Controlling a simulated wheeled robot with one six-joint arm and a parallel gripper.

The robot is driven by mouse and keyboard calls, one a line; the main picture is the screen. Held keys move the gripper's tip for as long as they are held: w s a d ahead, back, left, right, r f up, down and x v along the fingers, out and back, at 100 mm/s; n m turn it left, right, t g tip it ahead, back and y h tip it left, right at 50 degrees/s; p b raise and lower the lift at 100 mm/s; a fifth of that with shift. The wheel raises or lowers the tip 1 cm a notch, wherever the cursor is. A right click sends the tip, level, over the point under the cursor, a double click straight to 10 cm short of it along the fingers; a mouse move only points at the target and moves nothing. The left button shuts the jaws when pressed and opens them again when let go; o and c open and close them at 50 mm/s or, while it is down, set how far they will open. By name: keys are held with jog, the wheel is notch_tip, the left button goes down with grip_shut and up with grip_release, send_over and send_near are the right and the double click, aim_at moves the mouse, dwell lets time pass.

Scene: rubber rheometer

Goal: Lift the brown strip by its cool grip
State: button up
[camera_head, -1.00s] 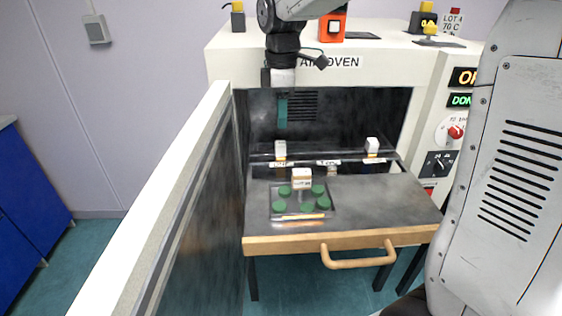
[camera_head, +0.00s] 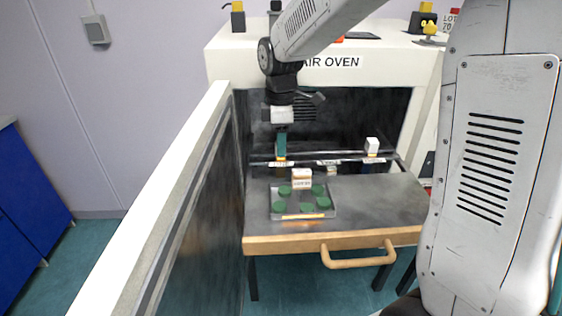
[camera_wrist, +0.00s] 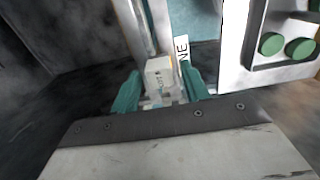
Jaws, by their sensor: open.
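My gripper (camera_head: 281,146) is inside the oven's open front, pointing down over the left end of the rail. In the wrist view its two teal fingers (camera_wrist: 161,88) are apart, one on each side of a white grip block (camera_wrist: 158,70). I cannot tell whether they touch it. In the head view the fingers cover most of that block, and only a small pale and yellow part shows beneath them. Another white grip block (camera_head: 372,145) stands at the rail's right end.
A metal shelf (camera_head: 390,205) with a wooden front edge and handle is in front of the rail. On it lies a tray (camera_head: 333,212) with several green discs and a white block (camera_head: 301,177). The open oven door (camera_head: 190,190) stands close on the left.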

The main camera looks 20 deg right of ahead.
jog(key=c, duration=0.9)
jog(key=shift+r, duration=5.9)
